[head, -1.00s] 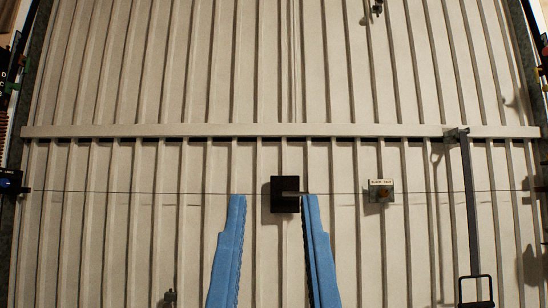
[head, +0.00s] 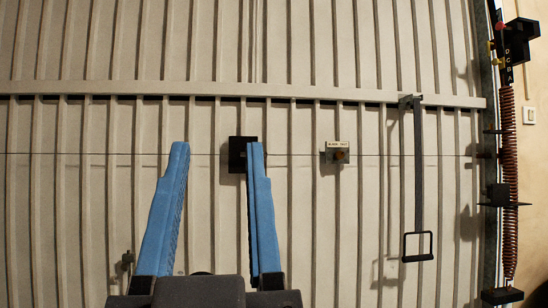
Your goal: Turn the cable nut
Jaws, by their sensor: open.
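A small plate (head: 336,145) with a label too small to read surely is mounted on the ribbed door. An orange-brown round nut (head: 340,155) sits on it, and a thin horizontal cable line runs across the door at this height. The depth between fingers and door is unclear.
A dark bar with a loop handle (head: 417,246) hangs right of the nut. A coiled spring (head: 508,180) and a lettered block (head: 515,45) are at the door's right edge. A horizontal rail (head: 300,91) crosses above. A small latch (head: 127,262) sits low left.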

